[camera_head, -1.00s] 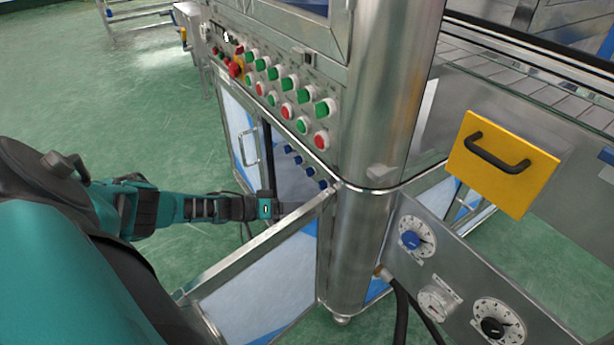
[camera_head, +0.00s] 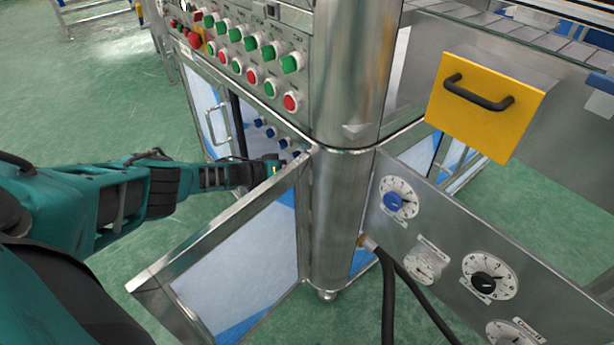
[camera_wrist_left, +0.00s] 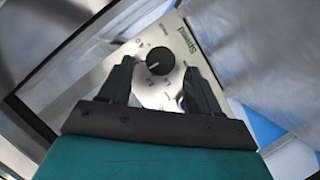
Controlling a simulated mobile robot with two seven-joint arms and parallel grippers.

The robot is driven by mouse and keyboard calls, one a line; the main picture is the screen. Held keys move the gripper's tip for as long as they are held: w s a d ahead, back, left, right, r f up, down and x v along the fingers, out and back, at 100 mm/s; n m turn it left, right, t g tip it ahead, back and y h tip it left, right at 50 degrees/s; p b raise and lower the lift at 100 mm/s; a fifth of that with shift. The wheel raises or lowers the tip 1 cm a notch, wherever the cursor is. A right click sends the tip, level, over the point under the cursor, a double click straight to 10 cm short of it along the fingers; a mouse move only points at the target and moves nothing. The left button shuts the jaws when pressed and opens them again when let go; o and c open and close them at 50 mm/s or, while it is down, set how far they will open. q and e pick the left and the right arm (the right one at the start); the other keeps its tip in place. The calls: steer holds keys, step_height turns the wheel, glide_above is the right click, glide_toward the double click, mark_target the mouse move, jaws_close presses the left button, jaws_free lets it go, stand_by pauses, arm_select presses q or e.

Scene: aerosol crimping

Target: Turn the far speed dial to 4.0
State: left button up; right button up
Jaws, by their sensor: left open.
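In the left wrist view a black round dial (camera_wrist_left: 159,61) with a pale pointer mark sits on a light metal plate labelled "Speed" (camera_wrist_left: 183,38). The scale numbers are too small and tilted to read surely. My left gripper (camera_wrist_left: 161,70) is open, with one finger on each side of the dial and gaps between; I cannot tell how deep the fingers reach. In the head view my left gripper (camera_head: 272,170) is inside the open cabinet, and the dial is not distinguishable there. My right gripper is out of view.
The open cabinet door (camera_head: 230,255) stands beside my left forearm. Several blue knobs (camera_head: 270,132) line the cabinet interior. Red and green buttons are above. A steel column (camera_head: 345,170) stands right of the cabinet, beside a panel with a blue dial (camera_head: 394,203) and black dial (camera_head: 486,283).

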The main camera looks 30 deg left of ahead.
arm_select(q)
steer(key=shift+b+x, duration=0.3)
steer(key=shift+x, duration=0.7)
steer(key=c, duration=1)
